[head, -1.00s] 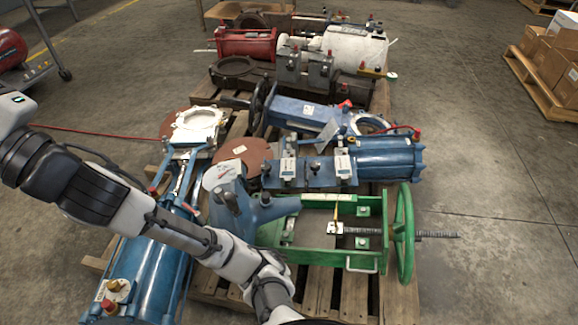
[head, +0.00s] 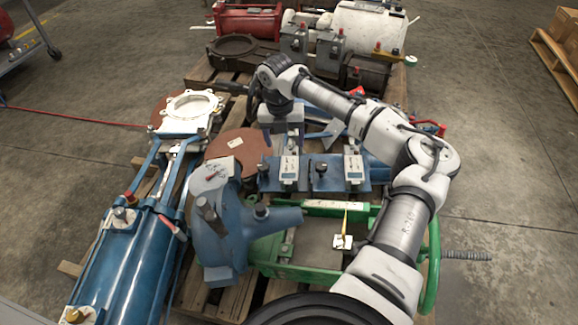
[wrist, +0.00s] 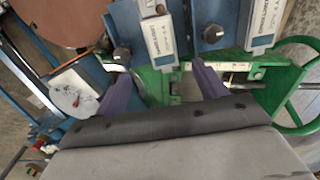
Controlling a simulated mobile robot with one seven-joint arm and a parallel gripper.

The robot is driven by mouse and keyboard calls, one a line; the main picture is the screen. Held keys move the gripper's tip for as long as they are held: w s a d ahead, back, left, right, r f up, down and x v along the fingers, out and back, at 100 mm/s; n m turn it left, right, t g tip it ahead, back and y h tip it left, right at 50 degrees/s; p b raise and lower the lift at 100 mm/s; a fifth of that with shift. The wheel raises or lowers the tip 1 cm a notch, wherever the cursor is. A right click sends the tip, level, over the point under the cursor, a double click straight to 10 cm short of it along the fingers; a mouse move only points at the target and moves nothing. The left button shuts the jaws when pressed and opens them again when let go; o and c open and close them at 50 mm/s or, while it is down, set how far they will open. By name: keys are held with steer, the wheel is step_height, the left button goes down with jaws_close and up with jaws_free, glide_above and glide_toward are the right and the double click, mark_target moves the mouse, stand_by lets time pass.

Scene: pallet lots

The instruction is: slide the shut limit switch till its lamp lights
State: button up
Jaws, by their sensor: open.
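Two grey limit switches with white labels sit on a blue plate (head: 336,186), a left one (head: 289,169) and a right one (head: 354,168). Each has a dark knob to its left. In the wrist view the left switch (wrist: 158,38) and right switch (wrist: 263,24) show at the top, the right one cut by the edge. I cannot read which is the shut one, and I see no lit lamp. My gripper (wrist: 163,82) is open and empty, its fingers below the left switch in the picture.
A green frame (wrist: 150,88) with a handwheel (head: 433,265) lies in front of the plate. A blue valve body (head: 225,235) and long blue cylinder (head: 125,260) are at left. A red flange disc (head: 238,150) lies beside the switches.

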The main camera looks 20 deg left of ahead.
mark_target(290, 168)
steer(key=f+b, duration=0.1)
steer(key=f, duration=0.3)
steer(key=d+f+b, duration=0.1)
steer(key=f+b, duration=0.1)
steer(key=f, duration=0.3)
steer(key=f+b, duration=0.1)
steer(key=f, duration=0.3)
steer(key=shift+d+f+b, duration=0.2)
steer(key=shift+f+b, duration=0.15)
steer(key=c, duration=1.3)
steer(key=shift+r, duration=0.1)
steer(key=shift+c, duration=0.2)
